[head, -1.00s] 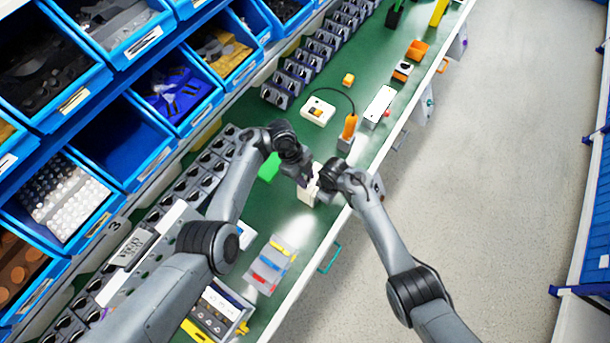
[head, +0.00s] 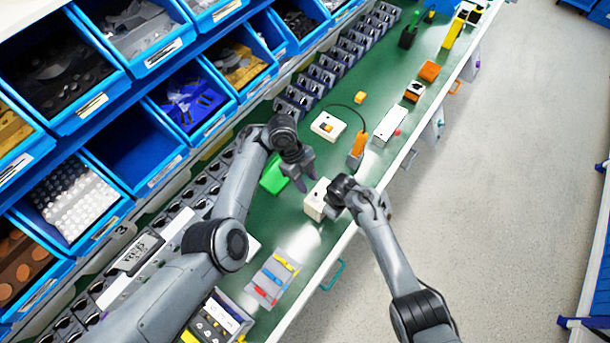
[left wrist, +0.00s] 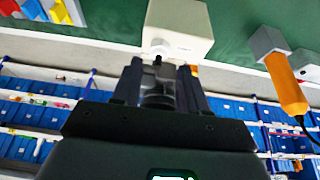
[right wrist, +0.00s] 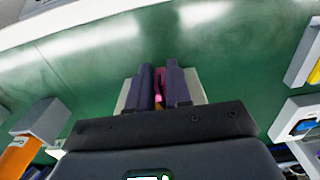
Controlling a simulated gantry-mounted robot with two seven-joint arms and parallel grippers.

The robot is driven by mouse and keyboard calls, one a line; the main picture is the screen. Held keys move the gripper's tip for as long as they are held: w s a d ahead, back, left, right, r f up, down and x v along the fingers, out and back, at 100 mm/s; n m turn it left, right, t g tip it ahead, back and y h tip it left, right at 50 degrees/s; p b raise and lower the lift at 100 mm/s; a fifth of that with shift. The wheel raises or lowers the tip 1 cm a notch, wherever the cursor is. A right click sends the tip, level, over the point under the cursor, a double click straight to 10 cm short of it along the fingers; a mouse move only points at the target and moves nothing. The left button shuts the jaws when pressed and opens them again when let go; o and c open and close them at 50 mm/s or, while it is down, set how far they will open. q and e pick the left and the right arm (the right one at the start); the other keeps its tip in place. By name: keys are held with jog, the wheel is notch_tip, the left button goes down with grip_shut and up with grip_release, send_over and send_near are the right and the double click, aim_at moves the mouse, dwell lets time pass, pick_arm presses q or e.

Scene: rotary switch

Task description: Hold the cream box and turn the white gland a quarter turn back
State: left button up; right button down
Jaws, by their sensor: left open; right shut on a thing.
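The cream box (head: 314,203) stands upright on the green bench near its front edge. In the left wrist view the box (left wrist: 190,20) shows the white gland (left wrist: 160,47), a round fitting on its side facing my left gripper. My left gripper (head: 306,180) is open and empty, just behind and left of the box and apart from it; its fingers (left wrist: 158,76) point at the gland. My right gripper (head: 330,195) is shut on the box from the right. In the right wrist view its fingers (right wrist: 160,88) hide most of the box, and a magenta strip shows between them.
A grey tray with coloured pieces (head: 268,284) lies in front left. An orange-handled tool (head: 358,145) and a white box with a yellow button (head: 327,126) stand farther back. Blue bins (head: 187,103) line the left.

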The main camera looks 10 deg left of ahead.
pick_arm(q)
jog(key=shift+w+a+r, duration=0.15)
jog(key=shift+a+r, duration=0.05)
jog(key=shift+r, duration=0.45)
pick_arm(e)
jog(key=c, duration=1)
grip_release()
jog(key=shift+o, duration=0.2)
